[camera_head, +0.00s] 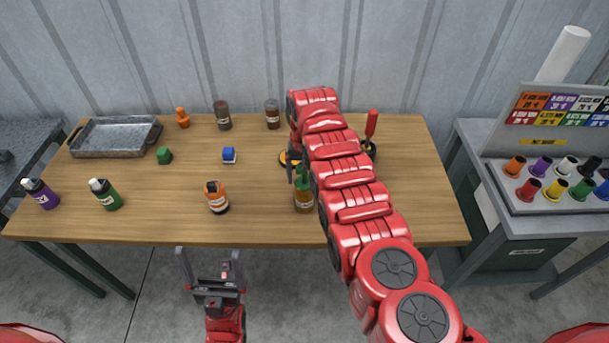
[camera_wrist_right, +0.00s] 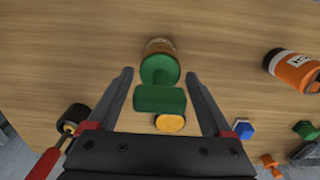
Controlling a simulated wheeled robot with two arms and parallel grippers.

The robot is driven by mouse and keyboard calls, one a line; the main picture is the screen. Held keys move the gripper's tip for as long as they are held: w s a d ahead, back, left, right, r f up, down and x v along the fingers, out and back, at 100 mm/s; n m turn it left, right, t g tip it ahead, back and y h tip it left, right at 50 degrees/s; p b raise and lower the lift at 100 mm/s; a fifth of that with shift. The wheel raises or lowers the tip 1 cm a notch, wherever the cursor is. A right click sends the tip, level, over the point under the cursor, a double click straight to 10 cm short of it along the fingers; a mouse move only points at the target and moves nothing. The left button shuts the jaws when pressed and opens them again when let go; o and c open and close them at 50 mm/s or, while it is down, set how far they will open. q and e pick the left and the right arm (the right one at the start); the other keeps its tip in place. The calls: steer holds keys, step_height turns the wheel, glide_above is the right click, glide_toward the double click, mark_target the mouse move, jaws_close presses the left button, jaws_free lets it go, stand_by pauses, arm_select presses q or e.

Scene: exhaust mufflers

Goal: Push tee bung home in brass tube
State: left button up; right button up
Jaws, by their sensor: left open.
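The brass tube (camera_head: 304,205) stands near the table's front edge, partly behind my right arm. A green tee bung (camera_head: 302,181) is at its top. In the right wrist view the tube (camera_wrist_right: 160,44) shows its brown side. The bung's round green body (camera_wrist_right: 160,70) is at the tube's mouth and its green crossbar (camera_wrist_right: 160,99) stands out toward my gripper. My right gripper (camera_wrist_right: 164,90) is open, its fingers on either side of the crossbar with gaps. In the head view that gripper is mostly hidden. My left gripper (camera_head: 209,252) is open and empty, low in front of the table.
An orange bottle (camera_head: 217,198) stands left of the tube. Blue (camera_head: 229,155) and green (camera_head: 164,156) blocks, a metal tray (camera_head: 113,152) and an orange tee piece (camera_head: 183,118) lie beyond. A red-handled tool (camera_head: 371,125) stands behind my right arm. The table's right part is clear.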

steer(key=shift+o, duration=0.6)
step_height(320, 180, up, 11)
steer(key=b, duration=0.3)
steer(key=shift+b, duration=0.3)
step_height(320, 180, up, 6)
steer(key=p, duration=0.5)
steer(key=shift+r+p, duration=0.25)
steer(key=shift+p, duration=0.1)
steer(key=shift+f, duration=0.1)
stand_by(1.6)
